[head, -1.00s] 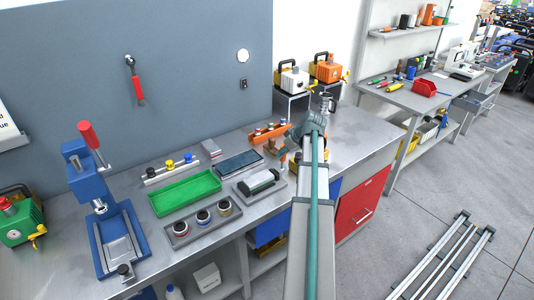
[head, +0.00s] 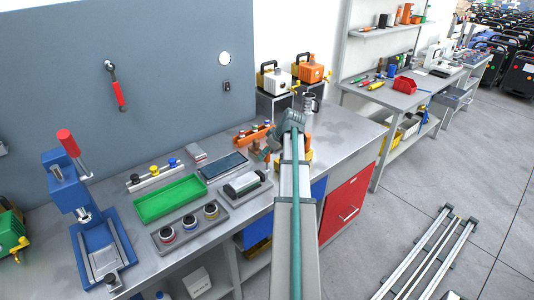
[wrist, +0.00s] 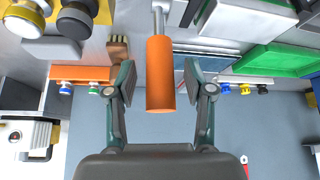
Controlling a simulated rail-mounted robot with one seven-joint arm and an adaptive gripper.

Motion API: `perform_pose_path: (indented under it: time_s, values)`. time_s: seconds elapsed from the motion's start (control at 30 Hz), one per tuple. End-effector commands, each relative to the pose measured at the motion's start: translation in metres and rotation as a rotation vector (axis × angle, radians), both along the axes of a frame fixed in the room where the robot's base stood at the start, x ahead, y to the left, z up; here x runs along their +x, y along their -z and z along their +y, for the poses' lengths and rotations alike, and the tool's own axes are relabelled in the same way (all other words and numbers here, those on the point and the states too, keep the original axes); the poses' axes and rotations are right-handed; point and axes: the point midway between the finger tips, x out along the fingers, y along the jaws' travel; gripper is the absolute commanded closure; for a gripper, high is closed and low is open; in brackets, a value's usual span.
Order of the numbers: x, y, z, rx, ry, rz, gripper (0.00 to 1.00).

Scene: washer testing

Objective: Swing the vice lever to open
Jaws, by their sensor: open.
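An orange cylindrical lever handle (wrist: 160,75) on a metal rod (wrist: 161,20) shows in the middle of the wrist view. My gripper (wrist: 161,91) is open, with one finger on each side of the handle in this view. A gap shows between the handle and each finger pad; I cannot tell how deep the handle sits between them. The vice body is not clearly seen; in the head view my arm covers much of that part of the bench. My gripper is small and partly hidden there.
An orange rack (wrist: 80,75) and a brush (wrist: 118,48) are left of the handle in the wrist view. The green tray (head: 172,198), a dark flat case (head: 224,166) and a blue press (head: 75,195) stand on the bench (head: 345,135). Bare bench lies at its right end.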

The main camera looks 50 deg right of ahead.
Motion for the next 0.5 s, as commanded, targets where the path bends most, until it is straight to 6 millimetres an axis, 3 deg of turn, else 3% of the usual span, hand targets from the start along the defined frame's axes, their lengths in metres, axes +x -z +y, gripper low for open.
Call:
perform_pose_path:
  time_s: [0.27, 0.5]
  values:
    - [-0.008, -0.013, -0.001, -0.002, 0.001, -0.001, 0.47]
    - [-0.030, -0.049, -0.001, -0.002, 0.002, -0.002, 0.47]
